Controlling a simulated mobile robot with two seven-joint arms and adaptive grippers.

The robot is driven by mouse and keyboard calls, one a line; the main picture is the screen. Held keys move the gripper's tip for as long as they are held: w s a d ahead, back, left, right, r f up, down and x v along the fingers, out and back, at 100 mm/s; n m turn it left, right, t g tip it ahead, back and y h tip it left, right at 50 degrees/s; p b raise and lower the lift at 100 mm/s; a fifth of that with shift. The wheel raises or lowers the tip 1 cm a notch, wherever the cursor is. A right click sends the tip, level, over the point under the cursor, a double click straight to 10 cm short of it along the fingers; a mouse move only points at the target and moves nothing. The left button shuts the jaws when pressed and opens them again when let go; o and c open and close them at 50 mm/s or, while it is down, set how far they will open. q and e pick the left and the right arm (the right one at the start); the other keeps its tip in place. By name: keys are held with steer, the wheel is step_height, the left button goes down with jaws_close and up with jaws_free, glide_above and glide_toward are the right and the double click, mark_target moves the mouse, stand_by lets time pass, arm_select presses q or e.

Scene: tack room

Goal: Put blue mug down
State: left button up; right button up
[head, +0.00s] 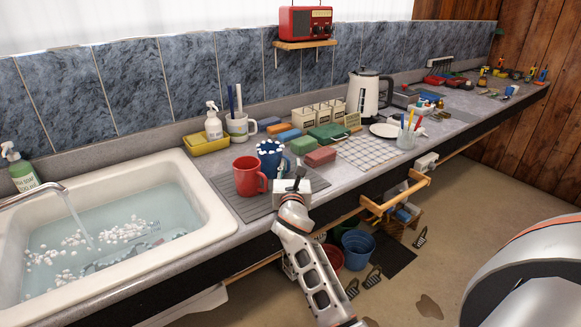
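The blue mug (269,160) with a white-patterned rim stands upright at the grey drying mat (226,187), just right of and behind a red mug (247,176). I cannot tell whether its base touches the mat. My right gripper (297,177) is at the right, near side of the blue mug, by its handle. Its dark fingers are small and partly hidden by its pale body, so I cannot tell whether they are closed on the handle. My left gripper is not in view.
A sink (214,219) with running water and white foam lies left. Coloured blocks, including a red one (320,156), crowd the counter right of the mug.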

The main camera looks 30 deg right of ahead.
steer(key=shift+r, duration=0.15)
steer(key=v, duration=1.2)
